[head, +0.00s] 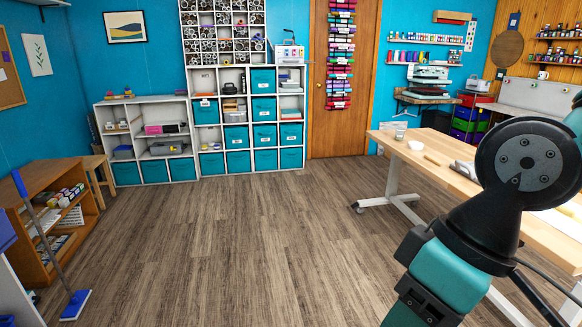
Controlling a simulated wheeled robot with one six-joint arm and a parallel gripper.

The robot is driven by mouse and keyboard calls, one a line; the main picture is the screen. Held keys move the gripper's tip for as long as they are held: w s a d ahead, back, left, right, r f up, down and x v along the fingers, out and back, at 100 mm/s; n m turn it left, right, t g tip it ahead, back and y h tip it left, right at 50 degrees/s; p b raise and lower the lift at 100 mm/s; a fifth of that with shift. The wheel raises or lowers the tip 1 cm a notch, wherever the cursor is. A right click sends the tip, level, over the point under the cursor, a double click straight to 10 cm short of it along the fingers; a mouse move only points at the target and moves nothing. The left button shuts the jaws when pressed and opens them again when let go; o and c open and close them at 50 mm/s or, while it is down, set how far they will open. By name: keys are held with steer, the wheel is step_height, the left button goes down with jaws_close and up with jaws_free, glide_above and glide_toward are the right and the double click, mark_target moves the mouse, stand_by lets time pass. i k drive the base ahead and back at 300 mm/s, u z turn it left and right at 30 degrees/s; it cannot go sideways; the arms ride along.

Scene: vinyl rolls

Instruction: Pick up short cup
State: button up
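A small clear or whitish cup-like object (400,132) stands near the far left end of the wooden worktable (462,194). A low white round object (416,146), perhaps a bowl or short cup, sits just in front of it. A white mug-like thing (542,75) stands on the back-right shelf. I cannot tell for sure which is the short cup. My teal and black arm fills the lower right and hides part of the table. My gripper is not in view.
The wood floor (230,240) in the middle is clear. White cube shelves (190,140) with teal bins line the back wall. A brown bookcase (30,215) and a blue mop (76,304) are at the left. The worktable's wheeled leg (385,204) stands at the right.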

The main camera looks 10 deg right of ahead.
mark_target(399, 133)
steer(key=z, duration=0.05)
steer(key=i, duration=2.05)
steer(key=z, duration=0.3)
steer(key=i, duration=2.1)
steer(key=z, duration=0.6)
steer(key=i, duration=1.25)
steer(key=z, duration=0.15)
